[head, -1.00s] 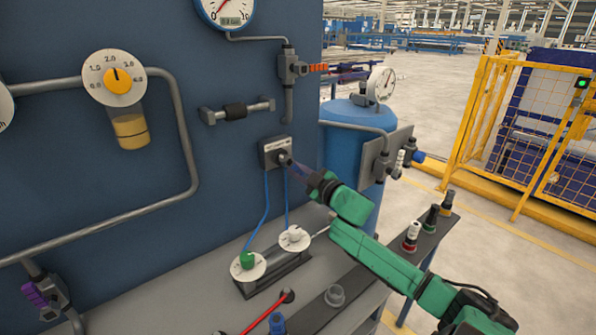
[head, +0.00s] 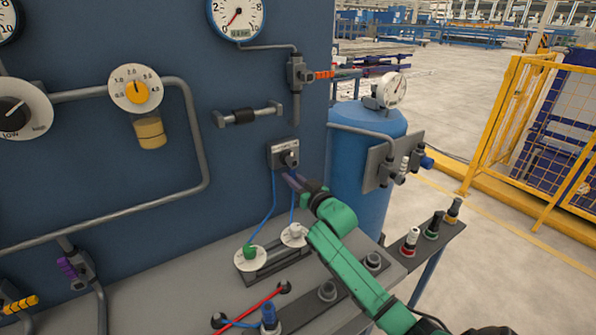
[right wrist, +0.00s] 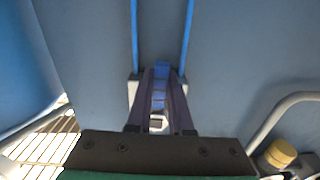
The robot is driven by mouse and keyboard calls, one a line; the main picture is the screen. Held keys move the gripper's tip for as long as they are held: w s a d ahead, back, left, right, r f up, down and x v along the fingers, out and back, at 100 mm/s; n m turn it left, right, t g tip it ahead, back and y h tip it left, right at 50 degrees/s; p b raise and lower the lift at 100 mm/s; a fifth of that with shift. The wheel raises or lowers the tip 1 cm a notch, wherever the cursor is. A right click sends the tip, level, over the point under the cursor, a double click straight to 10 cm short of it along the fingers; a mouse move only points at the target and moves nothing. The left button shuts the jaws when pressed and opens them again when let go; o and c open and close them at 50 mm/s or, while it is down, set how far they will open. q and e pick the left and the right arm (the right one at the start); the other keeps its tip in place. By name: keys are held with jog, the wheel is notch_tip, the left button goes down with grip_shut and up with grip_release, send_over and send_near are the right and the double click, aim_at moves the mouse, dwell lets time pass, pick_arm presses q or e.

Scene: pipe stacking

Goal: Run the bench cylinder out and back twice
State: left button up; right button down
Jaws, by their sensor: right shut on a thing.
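The bench cylinder (head: 272,262) lies along the dark mount on the bench, with a green-knobbed dial (head: 250,252) at its left end and a white-knobbed dial (head: 295,234) at its right end. Two blue hoses run from these up to a small grey valve block (head: 281,146) on the blue panel. My left gripper is out of view.
Pipes and gauges (head: 237,16) cover the panel. A blue tank (head: 362,185) stands at right, beside a ledge with several buttons (head: 433,224). A yellow fence (head: 490,130) is beyond.

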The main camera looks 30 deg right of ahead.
jog(key=shift+a+r+m+p, duration=0.2)
jog(key=shift+a+m+p, duration=0.35)
jog(key=shift+m+p, duration=0.6)
jog(key=shift+a+r+m+p, duration=0.15)
jog(key=shift+a+m+p, duration=0.35)
jog(key=shift+m+p, duration=0.65)
jog(key=shift+a+r+m+p, duration=0.2)
jog(key=shift+a+m+p, duration=0.45)
jog(key=shift+m, duration=0.85)
jog(key=c, duration=0.8)
grip_release()
jog(key=s+b, duration=0.2)
jog(key=s, duration=1.2)
jog(key=shift+s+a, duration=0.1)
jog(key=shift+s, duration=0.15)
